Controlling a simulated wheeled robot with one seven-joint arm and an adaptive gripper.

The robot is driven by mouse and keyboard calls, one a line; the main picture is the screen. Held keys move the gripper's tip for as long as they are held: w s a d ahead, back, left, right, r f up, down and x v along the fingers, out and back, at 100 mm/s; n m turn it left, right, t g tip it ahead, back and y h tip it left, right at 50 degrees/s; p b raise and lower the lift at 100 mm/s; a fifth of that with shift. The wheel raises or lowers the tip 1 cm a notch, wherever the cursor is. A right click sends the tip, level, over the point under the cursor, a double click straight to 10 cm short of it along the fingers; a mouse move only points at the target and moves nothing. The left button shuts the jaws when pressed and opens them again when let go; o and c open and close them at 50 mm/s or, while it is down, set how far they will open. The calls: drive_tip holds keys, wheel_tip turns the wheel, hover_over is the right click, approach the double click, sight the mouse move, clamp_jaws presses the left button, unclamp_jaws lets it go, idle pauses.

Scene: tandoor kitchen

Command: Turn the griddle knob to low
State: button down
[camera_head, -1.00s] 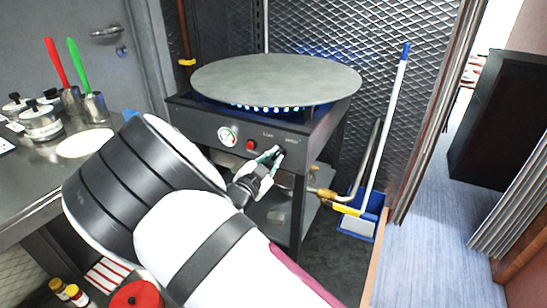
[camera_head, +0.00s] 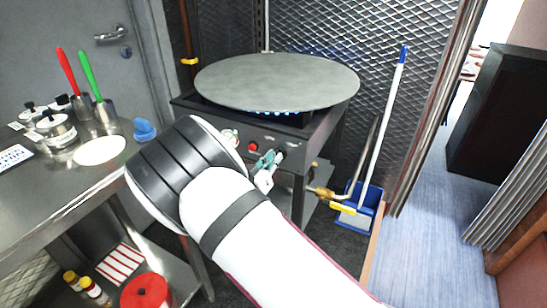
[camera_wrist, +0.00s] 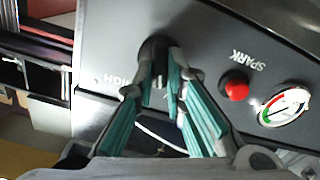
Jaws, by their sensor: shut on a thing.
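The griddle is a dark burner box (camera_head: 307,146) with a round grey plate (camera_head: 277,80) on top, and blue flames (camera_head: 272,112) show under the plate. Its dark knob (camera_wrist: 157,50) is on the front panel in the wrist view. My gripper (camera_head: 271,159) is at the right part of that panel, and in the wrist view its teal-padded fingers (camera_wrist: 165,62) are closed on the knob. A "HIGH" label (camera_wrist: 118,82) is beside the knob. The fingers cover much of the knob, so I cannot read its pointer.
A red spark button (camera_wrist: 236,89) and a round gauge (camera_wrist: 285,107) are beside the knob. A steel counter (camera_head: 85,180) with pots stands at the left. A gas pipe (camera_head: 322,191) and a blue dustpan (camera_head: 370,200) are right of the griddle. The blue floor further right is clear.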

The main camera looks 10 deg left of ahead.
drive_tip(key=shift+n+p, duration=0.4)
drive_tip(key=shift+n, duration=0.9)
drive_tip(key=shift+a+n, duration=0.1)
drive_tip(key=shift+n, duration=0.2)
drive_tip(key=c, duration=1.6)
unclamp_jaws()
drive_tip(key=shift+c, duration=0.2)
drive_tip(key=shift+s, duration=0.1)
drive_tip(key=v, duration=1.1)
drive_tip(key=shift+s+a, duration=0.15)
drive_tip(key=shift+s, duration=0.25)
